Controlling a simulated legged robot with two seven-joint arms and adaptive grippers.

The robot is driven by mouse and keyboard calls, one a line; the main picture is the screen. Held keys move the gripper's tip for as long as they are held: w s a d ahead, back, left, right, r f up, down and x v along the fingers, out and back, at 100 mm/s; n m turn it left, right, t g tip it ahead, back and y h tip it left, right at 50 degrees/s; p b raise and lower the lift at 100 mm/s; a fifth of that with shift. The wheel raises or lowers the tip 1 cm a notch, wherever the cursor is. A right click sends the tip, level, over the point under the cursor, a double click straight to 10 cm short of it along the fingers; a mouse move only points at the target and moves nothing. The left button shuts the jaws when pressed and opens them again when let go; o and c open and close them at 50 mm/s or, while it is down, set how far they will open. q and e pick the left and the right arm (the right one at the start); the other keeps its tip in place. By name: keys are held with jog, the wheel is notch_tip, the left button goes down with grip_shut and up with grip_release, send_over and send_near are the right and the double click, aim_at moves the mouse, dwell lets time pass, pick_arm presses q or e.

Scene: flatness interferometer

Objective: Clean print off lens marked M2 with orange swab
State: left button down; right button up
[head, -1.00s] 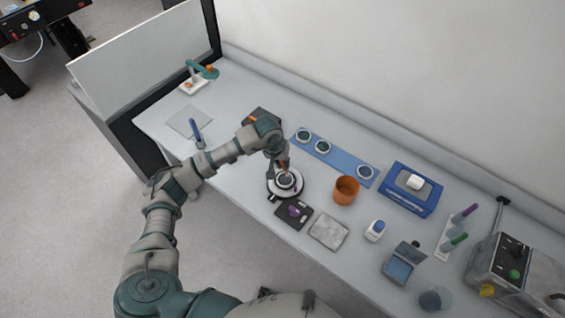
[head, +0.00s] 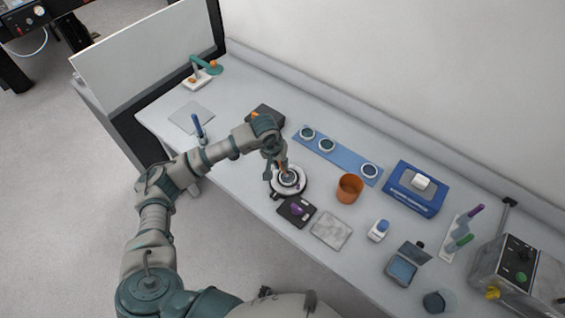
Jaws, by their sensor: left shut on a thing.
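My left gripper (head: 283,166) reaches down over the round white stand (head: 302,191) near the middle of the bench. It is shut on a thin orange-brown swab (head: 284,171), mostly hidden by the fingers. A dark lens in a pale ring (head: 290,180) sits on the stand under the swab's lower end. I cannot tell whether the tip touches the glass. Three more ringed lenses lie on the blue strip (head: 345,161): two at its left end (head: 307,133) (head: 326,145), one at its right end (head: 369,171). No M2 mark or print is readable. My right gripper is not in view.
An orange cup (head: 349,188) stands right of the stand. A black plate with a purple piece (head: 297,210) and a grey pad (head: 331,230) lie in front. A blue box (head: 416,188), a small bottle (head: 378,230) and a grey instrument (head: 518,270) stand farther right.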

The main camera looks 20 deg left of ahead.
pick_arm(q)
jog(key=shift+s+a, duration=0.15)
jog(key=shift+s, duration=0.15)
jog(key=shift+r, duration=0.2)
jog(key=shift+r, duration=0.35)
jog(key=shift+b, duration=0.3)
jog(key=shift+w+d+b, duration=0.3)
jog(key=shift+w+d, duration=0.05)
jog(key=shift+w, duration=0.25)
jog(key=shift+w+d+b, duration=0.25)
jog(key=shift+w+d, duration=0.1)
jog(key=shift+w, duration=0.25)
jog(key=shift+f+b, duration=0.5)
